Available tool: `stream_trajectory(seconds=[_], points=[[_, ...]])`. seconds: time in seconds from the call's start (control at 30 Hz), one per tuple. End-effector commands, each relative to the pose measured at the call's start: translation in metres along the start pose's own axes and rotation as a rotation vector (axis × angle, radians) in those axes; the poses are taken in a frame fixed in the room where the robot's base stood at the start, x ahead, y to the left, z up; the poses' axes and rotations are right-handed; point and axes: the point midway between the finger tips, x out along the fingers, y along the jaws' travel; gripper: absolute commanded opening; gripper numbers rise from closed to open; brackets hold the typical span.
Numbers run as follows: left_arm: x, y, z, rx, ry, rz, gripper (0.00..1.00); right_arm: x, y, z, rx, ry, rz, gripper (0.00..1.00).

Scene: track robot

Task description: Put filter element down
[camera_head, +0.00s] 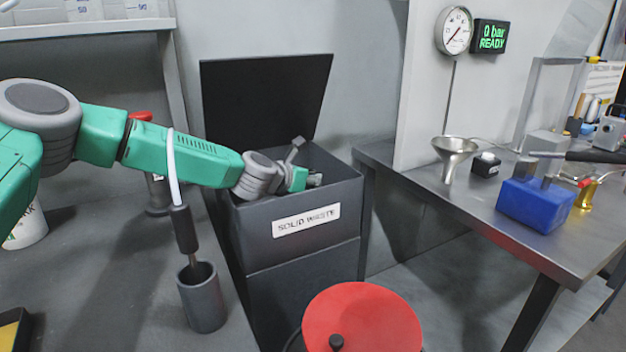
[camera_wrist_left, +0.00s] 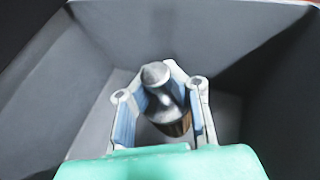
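My left gripper (camera_head: 306,172) is inside the open dark solid waste bin (camera_head: 262,258), reaching in from the left. In the left wrist view my left gripper (camera_wrist_left: 162,88) has its two fingers on either side of a dark grey, rounded filter element (camera_wrist_left: 160,92) with a brownish lower part. The fingers appear to touch its sides, over the bin's inside. The filter element cannot be made out clearly in the head view. My right gripper cannot be made out in either view.
The bin's black lid (camera_head: 265,95) stands raised behind it. A red round top (camera_head: 362,322) is in front. The right table holds a funnel (camera_head: 453,150) and a blue block (camera_head: 535,205).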

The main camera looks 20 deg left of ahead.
Motion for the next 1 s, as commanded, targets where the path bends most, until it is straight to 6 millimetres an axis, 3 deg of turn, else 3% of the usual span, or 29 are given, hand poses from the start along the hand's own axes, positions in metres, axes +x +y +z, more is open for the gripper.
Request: stream_trajectory(seconds=[0.07,0.1,0.13,0.83,1.0], points=[[0.0014,0.0025,-0.0048,-0.003,0.0,0.002,0.0,0.0044,-0.0001,0.0003,0.0,0.0,0.0,0.4],[0.0009,0.0028,-0.0041,-0.003,0.001,0.002,0.19,0.003,-0.0001,0.0003,0.0,0.0,0.0,0.4],[0.0008,0.0031,-0.0042,-0.003,0.001,0.002,0.26,0.0027,-0.0001,0.0003,0.0,0.0,0.0,0.4],[0.0018,0.0014,-0.0069,-0.002,0.008,-0.001,0.26,0.0021,-0.0001,0.0001,0.0,0.0,0.0,0.4],[-0.0069,0.0022,-0.0026,-0.004,0.008,-0.001,0.26,-0.0036,-0.0001,-0.0002,0.0,0.0,0.0,0.4]])
